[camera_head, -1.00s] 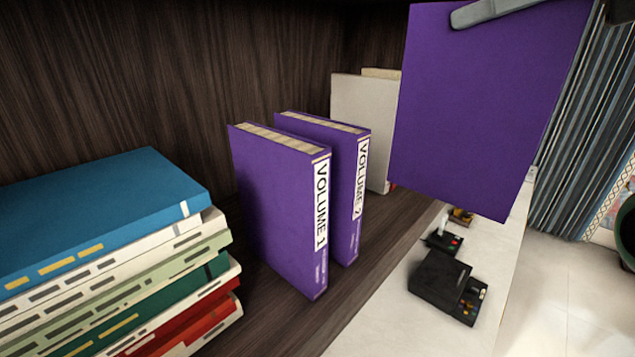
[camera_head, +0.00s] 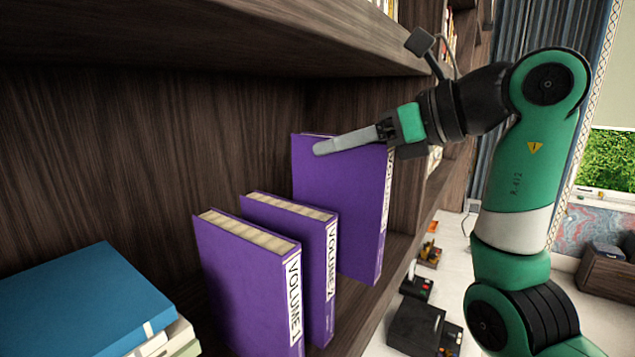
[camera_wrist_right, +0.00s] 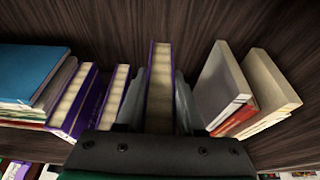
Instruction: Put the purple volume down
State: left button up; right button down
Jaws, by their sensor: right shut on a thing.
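The purple volume (camera_head: 338,205) is upright in my right gripper (camera_head: 352,142), which is shut on its upper part. Its labelled spine faces out of the shelf, partly covered by the gripper. In the right wrist view the volume (camera_wrist_right: 160,85) stands between the two fingers. Purple Volume 1 (camera_head: 240,280) and Volume 2 (camera_head: 297,250) stand upright on the shelf to its left, with a gap between Volume 2 and the held book. I cannot tell whether the held book's lower edge touches the shelf. My left gripper is not in view.
A stack of books with a blue one (camera_head: 70,305) on top lies at the left. In the right wrist view, pale books (camera_wrist_right: 222,85) lean to the right of the held volume. An upper shelf board (camera_head: 200,35) runs above. Black devices (camera_head: 415,325) stand below.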

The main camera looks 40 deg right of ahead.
aim_at(318, 191)
jog(key=w+f, duration=0.2)
jog(key=w+f+p, duration=0.1)
jog(key=f, duration=0.1)
jog(key=shift+w+a+f, duration=0.2)
jog(key=shift+w+f, duration=0.15)
jog(key=shift+w, duration=0.05)
jog(key=shift+w+f, duration=0.1)
jog(key=shift+f, duration=1.55)
jog(key=shift+f, duration=0.15)
jog(key=c, duration=0.5)
grip_release()
jog(key=shift+f, duration=0.1)
